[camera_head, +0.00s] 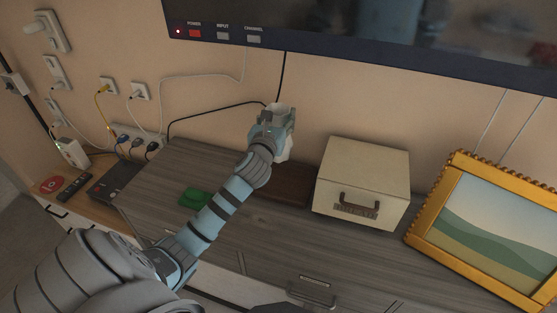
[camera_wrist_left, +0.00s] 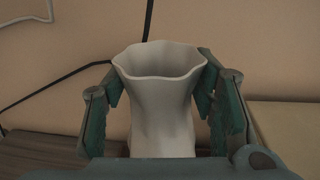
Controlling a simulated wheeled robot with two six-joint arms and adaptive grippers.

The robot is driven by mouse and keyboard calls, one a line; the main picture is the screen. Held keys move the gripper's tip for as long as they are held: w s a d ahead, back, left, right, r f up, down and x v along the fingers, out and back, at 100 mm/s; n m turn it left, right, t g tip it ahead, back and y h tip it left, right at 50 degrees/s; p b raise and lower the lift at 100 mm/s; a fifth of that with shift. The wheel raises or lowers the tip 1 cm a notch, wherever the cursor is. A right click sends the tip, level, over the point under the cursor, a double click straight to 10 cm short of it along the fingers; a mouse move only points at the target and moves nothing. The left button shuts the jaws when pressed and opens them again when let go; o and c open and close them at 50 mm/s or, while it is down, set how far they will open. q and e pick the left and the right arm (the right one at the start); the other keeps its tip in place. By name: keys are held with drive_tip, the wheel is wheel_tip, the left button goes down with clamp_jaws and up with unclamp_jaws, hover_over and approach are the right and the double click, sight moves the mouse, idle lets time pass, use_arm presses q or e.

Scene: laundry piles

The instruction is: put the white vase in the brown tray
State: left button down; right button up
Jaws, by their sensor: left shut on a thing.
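The white vase (camera_wrist_left: 160,110) stands upright between the fingers of my left gripper (camera_wrist_left: 163,86) in the left wrist view, its wavy open mouth facing up. In the head view my left gripper (camera_head: 273,118) is shut on the vase, and part of the vase's white body (camera_head: 286,150) shows beside the fingers. The brown tray (camera_head: 290,186) lies on the grey wooden cabinet top, below the gripper and partly hidden by my left arm. The vase appears to be held above the tray's area; the exact height is hard to tell. My right gripper is not in view.
A cream box with a handle (camera_head: 362,180) stands just right of the tray. A yellow-framed picture (camera_head: 490,225) leans farther right. A green object (camera_head: 194,197) lies left of my arm. A television (camera_head: 370,40) hangs above, with cables along the wall.

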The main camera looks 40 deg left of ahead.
use_arm(q)
drive_tip(key=f+b, duration=0.1)
drive_tip(key=f, duration=0.1)
drive_tip(key=w+f, duration=0.1)
drive_tip(key=f, duration=0.2)
drive_tip(key=f+b, duration=0.1)
drive_tip(key=f, duration=0.2)
drive_tip(key=shift+w+f+b, duration=0.25)
drive_tip(key=shift+b, duration=0.05)
drive_tip(key=f, duration=0.1)
drive_tip(key=f+b, duration=0.2)
drive_tip(key=shift+s+f, duration=0.35)
drive_tip(key=shift+f, duration=0.05)
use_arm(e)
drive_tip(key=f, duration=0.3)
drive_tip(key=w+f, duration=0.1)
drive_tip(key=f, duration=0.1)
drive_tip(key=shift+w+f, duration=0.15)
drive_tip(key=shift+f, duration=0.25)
use_arm(q)
drive_tip(key=shift+w, duration=0.15)
drive_tip(key=shift+f, duration=0.15)
drive_tip(key=c, duration=0.9)
unclamp_jaws()
drive_tip(key=shift+o, duration=1.1)
